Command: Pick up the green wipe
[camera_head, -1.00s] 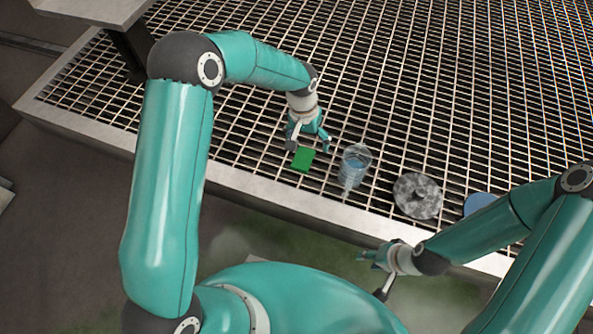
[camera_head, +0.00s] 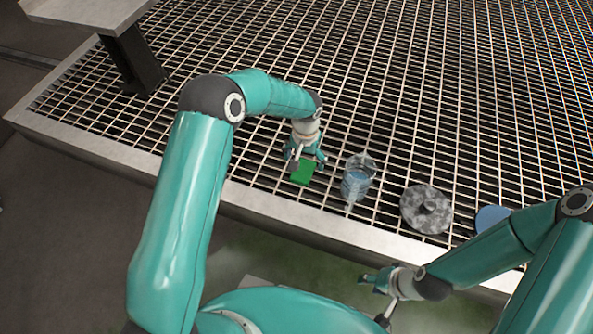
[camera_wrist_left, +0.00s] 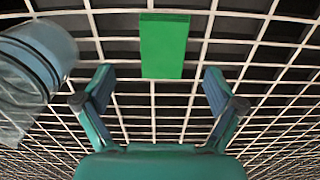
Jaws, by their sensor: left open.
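The green wipe (camera_head: 302,172) is a flat bright green rectangle lying on the metal grating. In the left wrist view the wipe (camera_wrist_left: 164,44) is at the top middle, ahead of the fingertips and centred between them. My left gripper (camera_head: 306,160) is open and empty, right over the far part of the wipe in the head view, and partly hides it. In the left wrist view both fingers of the left gripper (camera_wrist_left: 156,80) are spread apart. My right gripper (camera_head: 372,280) hangs off the near edge of the platform, away from the wipe; its finger opening is too small to judge.
A mottled grey disc (camera_head: 427,208) and a blue disc (camera_head: 492,218) lie further right. The grating (camera_head: 420,90) beyond is bare.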

